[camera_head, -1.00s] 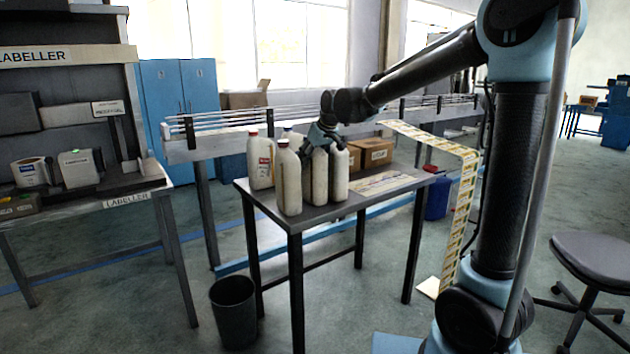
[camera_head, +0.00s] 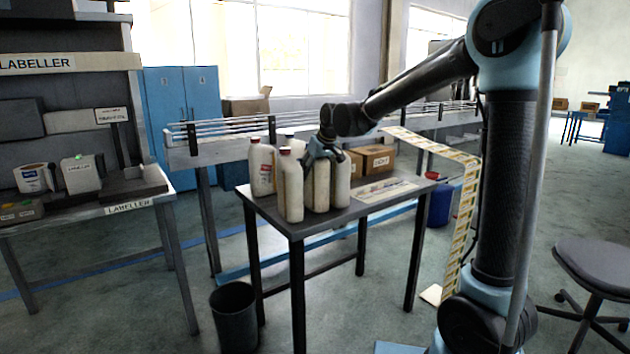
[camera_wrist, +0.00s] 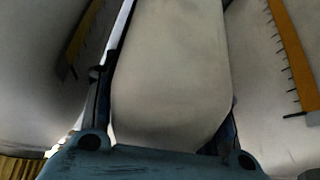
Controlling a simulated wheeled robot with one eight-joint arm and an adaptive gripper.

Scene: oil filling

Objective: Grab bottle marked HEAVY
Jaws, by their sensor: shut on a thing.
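Several off-white bottles stand close together on a small dark table (camera_head: 290,226). My gripper (camera_head: 316,158) comes down from above and is shut on the middle bottle (camera_head: 317,190), which looks upright among the others. The held bottle (camera_wrist: 170,75) fills the middle of the wrist view, with a finger on each side. A front bottle (camera_head: 291,190) stands left of it, and a right bottle (camera_head: 341,183) stands close by. A red-labelled bottle (camera_head: 262,168) is at the left. I cannot read a HEAVY mark on any bottle.
Neighbouring bottles with orange graduated strips flank the held one closely in the wrist view. Cardboard boxes (camera_head: 376,160) sit behind on the table. A labeller bench (camera_head: 110,207) is at left, a bin (camera_head: 234,314) below, a stool (camera_head: 596,268) at right.

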